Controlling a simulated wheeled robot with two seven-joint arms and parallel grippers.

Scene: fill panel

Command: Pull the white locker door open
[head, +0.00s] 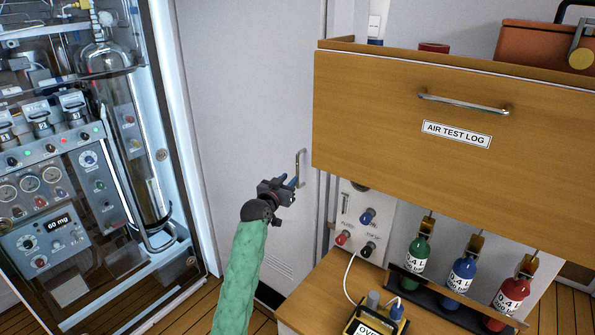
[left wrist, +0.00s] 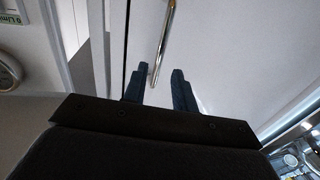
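The white locker door (head: 245,90) stands in the middle of the head view and looks closed. Its upright metal handle (head: 299,168) is near the door's right edge. My left gripper (head: 296,183) is at the lower part of the handle. In the left wrist view the two dark blue fingers (left wrist: 158,88) are apart, and the lower end of the handle (left wrist: 162,45) shows between or just beyond their tips. I cannot tell whether they touch it. The door (left wrist: 215,50) fills the background there. My right gripper is not in view.
A wooden drawer (head: 400,120) labelled AIR TEST LOG juts out right of the handle. Below it are a small wooden top (head: 325,285) and several coloured bottles (head: 462,274). A glazed equipment cabinet (head: 205,215) stands on the left.

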